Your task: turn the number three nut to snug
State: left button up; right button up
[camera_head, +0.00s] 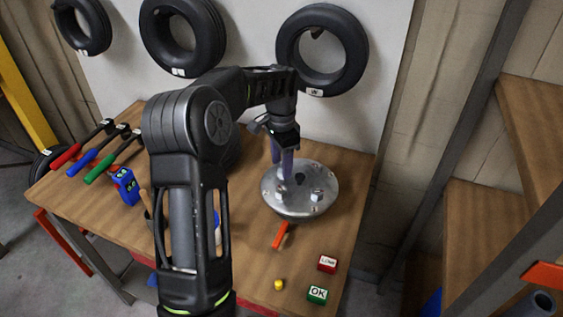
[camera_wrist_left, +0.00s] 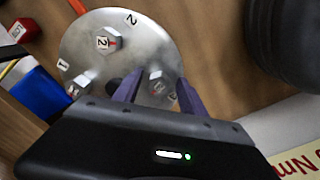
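The round metal hub plate (camera_head: 326,181) lies on the wooden table, with several hex nuts on it. In the left wrist view the plate (camera_wrist_left: 85,28) shows printed numbers 1 and 2. A nut marked 2 (camera_wrist_left: 104,41) is near the top, and another nut (camera_wrist_left: 78,86) is at the left. My left gripper (camera_head: 283,180) points down over the plate. In the wrist view its purple fingers (camera_wrist_left: 157,90) are apart, with a nut (camera_wrist_left: 157,82) showing between them. Its number is not readable, and I cannot tell whether the fingers touch it. My right gripper is not in view.
An orange handle (camera_head: 281,235) lies in front of the plate. A red block (camera_head: 327,263), a green OK block (camera_head: 317,294) and a yellow piece (camera_head: 279,285) are near the front right. Handled tools (camera_head: 97,158) lie at the left. Tires (camera_head: 349,48) hang behind.

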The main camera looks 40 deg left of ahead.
pick_arm(q)
notch_tip(320, 180, up, 8)
jog(key=shift+f+b, duration=0.1)
jog(key=shift+b, duration=0.45)
dwell(0.6)
